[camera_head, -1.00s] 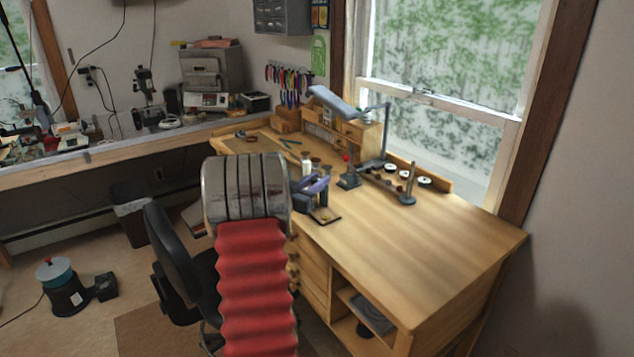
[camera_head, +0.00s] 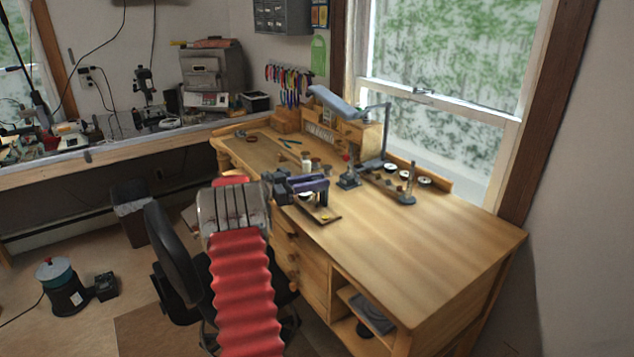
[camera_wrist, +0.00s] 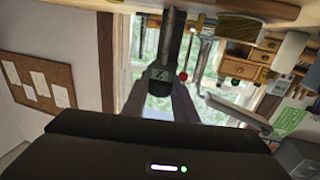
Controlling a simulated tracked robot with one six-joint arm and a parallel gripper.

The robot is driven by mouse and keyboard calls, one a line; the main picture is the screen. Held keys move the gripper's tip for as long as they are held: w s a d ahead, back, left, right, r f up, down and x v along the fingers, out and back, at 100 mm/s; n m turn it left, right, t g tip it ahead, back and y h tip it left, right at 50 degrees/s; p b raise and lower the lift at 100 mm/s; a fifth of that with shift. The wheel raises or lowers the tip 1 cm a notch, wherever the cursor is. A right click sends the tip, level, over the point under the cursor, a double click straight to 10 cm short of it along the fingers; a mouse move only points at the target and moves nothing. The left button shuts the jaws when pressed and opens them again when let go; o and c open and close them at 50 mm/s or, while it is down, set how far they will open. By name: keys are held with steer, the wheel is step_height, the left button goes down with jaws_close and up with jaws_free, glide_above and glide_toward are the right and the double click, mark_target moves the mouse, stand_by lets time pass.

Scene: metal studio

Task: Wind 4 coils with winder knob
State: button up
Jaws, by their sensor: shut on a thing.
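In the wrist view, the fingers of my gripper (camera_wrist: 160,96) are shut at the dark upright body of the winder (camera_wrist: 173,45). A small panel there bears a pale green mark, like a 2 or a Z. The red ball (camera_wrist: 183,76) stands just right of it. The gripped knob is hidden between the fingertips.
A small dark tray (camera_head: 329,217) lies below my gripper. A grey stand (camera_head: 407,188) and several dark-centred spools (camera_head: 424,180) are to the right. A lamp (camera_head: 334,100) arches over small wooden drawers. The right part of the bench top (camera_head: 430,235) is clear.

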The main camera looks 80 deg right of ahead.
steer(key=shift+m+g+y, duration=0.75)
steer(key=shift+m+y, duration=0.35)
steer(key=shift+y, duration=0.45)
steer(key=shift+m+g+y, duration=0.75)
steer(key=shift+m+y, duration=0.35)
steer(key=shift+y, duration=0.45)
steer(key=o, duration=1)
steer(key=shift+o, duration=0.2)
